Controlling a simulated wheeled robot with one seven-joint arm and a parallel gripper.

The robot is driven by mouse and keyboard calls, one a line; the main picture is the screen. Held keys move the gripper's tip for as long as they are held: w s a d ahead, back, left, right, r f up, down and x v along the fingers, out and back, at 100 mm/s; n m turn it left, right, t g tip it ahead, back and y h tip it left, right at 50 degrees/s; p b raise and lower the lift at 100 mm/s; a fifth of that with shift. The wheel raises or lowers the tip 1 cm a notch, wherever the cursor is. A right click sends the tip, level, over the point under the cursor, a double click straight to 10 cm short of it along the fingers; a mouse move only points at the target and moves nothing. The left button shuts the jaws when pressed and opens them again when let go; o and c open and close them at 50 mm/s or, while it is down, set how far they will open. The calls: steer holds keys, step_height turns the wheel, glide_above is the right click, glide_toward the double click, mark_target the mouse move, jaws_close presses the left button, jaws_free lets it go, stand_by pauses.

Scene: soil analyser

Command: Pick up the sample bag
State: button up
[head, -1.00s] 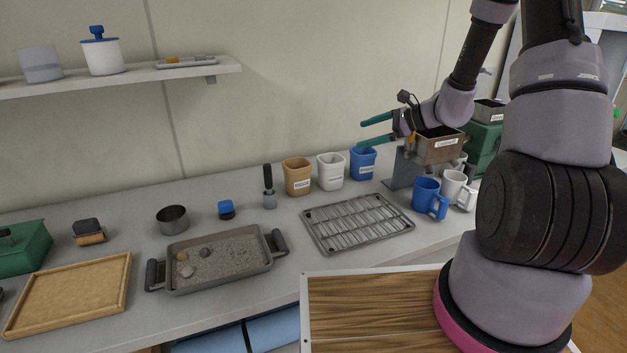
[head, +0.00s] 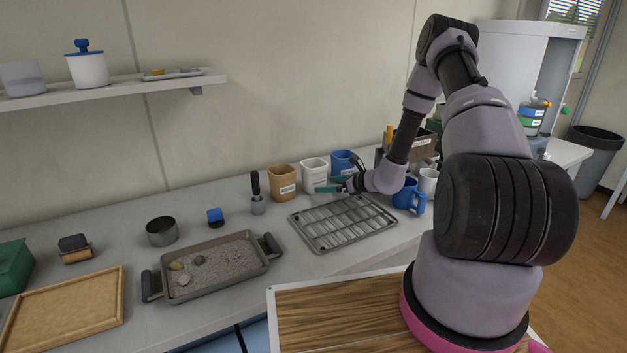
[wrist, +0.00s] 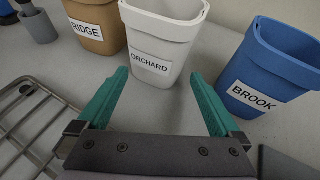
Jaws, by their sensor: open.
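Three open-topped, bag-like containers stand upright in a row on the bench, and the frames do not show which is the task's sample bag. The tan one (head: 283,183) reads RIDGE in the wrist view (wrist: 95,22). The white one (head: 314,171) reads ORCHARD in the wrist view (wrist: 160,45). The blue one (head: 342,161) reads BROOK in the wrist view (wrist: 268,75). My gripper (head: 328,184), with green fingers, is open and empty, low in front of the white container. In the wrist view my gripper (wrist: 159,73) points at the white container, which lies ahead between the fingertips.
A wire rack (head: 343,224) lies just in front of the containers. Blue (head: 407,197) and white (head: 428,181) mugs stand to the right. A scoop (head: 257,195) stands left of the tan container. A soil tray (head: 215,282) sits at the front left.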

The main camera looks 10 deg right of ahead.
mark_target(322, 184)
steer(key=x, duration=0.5)
steer(key=shift+a, duration=0.1)
steer(key=c, duration=1.3)
